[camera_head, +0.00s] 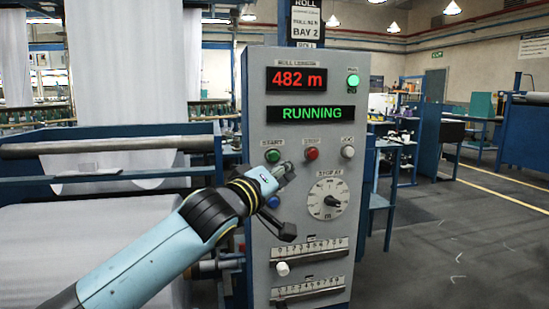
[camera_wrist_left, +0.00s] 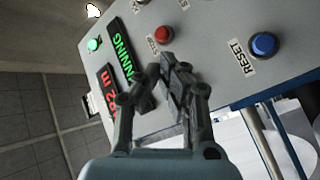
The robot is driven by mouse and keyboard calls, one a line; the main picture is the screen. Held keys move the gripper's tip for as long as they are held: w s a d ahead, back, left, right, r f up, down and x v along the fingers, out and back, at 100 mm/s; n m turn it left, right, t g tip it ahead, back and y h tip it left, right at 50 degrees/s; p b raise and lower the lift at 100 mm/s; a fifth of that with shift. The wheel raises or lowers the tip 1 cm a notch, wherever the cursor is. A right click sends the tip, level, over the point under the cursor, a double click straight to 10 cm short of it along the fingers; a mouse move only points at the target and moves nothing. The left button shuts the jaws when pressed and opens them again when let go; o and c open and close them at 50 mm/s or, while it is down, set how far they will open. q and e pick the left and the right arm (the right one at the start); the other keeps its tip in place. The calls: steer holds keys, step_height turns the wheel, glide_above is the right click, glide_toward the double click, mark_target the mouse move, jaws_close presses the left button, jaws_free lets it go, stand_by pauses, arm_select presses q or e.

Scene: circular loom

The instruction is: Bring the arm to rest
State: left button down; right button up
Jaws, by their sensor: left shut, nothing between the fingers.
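My left arm (camera_head: 165,255) comes in from the lower left and reaches up to the grey control panel (camera_head: 300,130). My left gripper (camera_head: 287,169) is in front of the panel, below the green START button (camera_head: 272,155) and red STOP button (camera_head: 311,153). In the left wrist view, its fingers (camera_wrist_left: 165,82) are shut with nothing held. The red button (camera_wrist_left: 163,34) and blue RESET button (camera_wrist_left: 263,45) lie beyond them. I cannot tell whether the fingertips touch the panel. The display reads RUNNING (camera_head: 310,113). My right gripper is not in view.
The panel also carries a white button (camera_head: 347,152), a dial (camera_head: 328,198) and sliders (camera_head: 309,250). A loom with white fabric (camera_head: 125,60) and metal rollers (camera_head: 110,146) stands at the left. Open floor (camera_head: 460,240) lies at the right.

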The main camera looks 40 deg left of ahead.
arm_select(q)
steer(key=s+f+g, duration=0.3)
steer(key=s+f, duration=0.2)
steer(key=f, duration=0.8)
steer(key=s+a+f+g+b, duration=0.1)
steer(key=s+f+g, duration=0.25)
steer(key=f, duration=1.05)
steer(key=s+f+g, duration=0.2)
steer(key=s+f, duration=0.3)
steer(key=f, duration=0.8)
steer(key=s+d+f+m+g, duration=0.1)
steer(key=s+f+m+g, duration=0.25)
steer(key=s+f, duration=1.2)
steer(key=s+d+f+m+g, duration=0.1)
steer(key=s+f+m+g, duration=0.2)
steer(key=s, duration=0.9)
steer(key=s+d+f+m+g, duration=0.2)
steer(key=s+f, duration=0.4)
steer(key=s, duration=0.7)
steer(key=shift+d+f+m+g+h+b, duration=0.15)
steer(key=shift+d+m+g+h+b, duration=0.25)
steer(key=shift+m, duration=0.85)
steer(key=shift+a, duration=0.15)
